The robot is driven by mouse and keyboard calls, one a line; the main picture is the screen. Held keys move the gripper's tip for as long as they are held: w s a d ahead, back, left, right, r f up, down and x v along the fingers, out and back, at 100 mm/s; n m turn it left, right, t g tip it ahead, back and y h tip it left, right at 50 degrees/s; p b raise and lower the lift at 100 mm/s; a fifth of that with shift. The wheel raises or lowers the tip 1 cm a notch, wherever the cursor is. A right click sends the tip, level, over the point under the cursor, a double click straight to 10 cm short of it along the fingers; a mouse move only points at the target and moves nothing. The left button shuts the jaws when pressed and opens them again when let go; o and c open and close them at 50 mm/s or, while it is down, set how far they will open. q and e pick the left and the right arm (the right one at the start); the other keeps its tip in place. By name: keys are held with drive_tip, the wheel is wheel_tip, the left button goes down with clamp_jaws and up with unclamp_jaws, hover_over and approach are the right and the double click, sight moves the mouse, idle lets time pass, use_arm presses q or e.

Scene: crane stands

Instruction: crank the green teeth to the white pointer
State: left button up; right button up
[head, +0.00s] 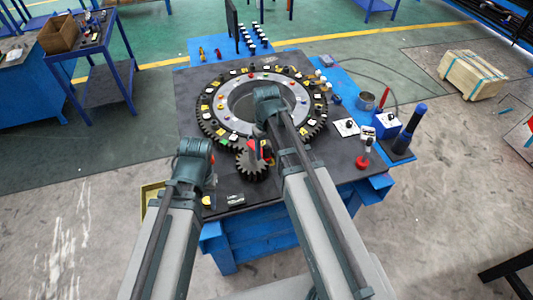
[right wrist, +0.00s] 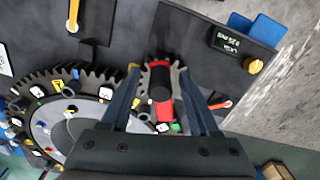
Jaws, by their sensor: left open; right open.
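A large dark toothed ring (head: 212,128) lies flat on a black-topped stand, with several coloured and white markers on it; it also shows in the right wrist view (right wrist: 40,82). A small dark gear (head: 250,168) meshes at its near side. In the right wrist view this small gear (right wrist: 148,80) bears a red crank arm (right wrist: 164,106) and a dark round knob (right wrist: 160,90). My right gripper (right wrist: 159,74) is open, its fingers on either side of the knob. My left gripper (head: 193,160) is left of the small gear; its fingertips are hidden. I cannot single out green teeth or a white pointer.
A red-based lever (head: 364,160), a white switch plate (head: 347,128) and a blue cylinder (head: 411,125) stand on the right side. A metal cup (head: 366,101) is behind them. A wooden crate (head: 471,75) sits on the floor at right.

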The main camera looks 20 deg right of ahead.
clamp_jaws()
idle(1.4)
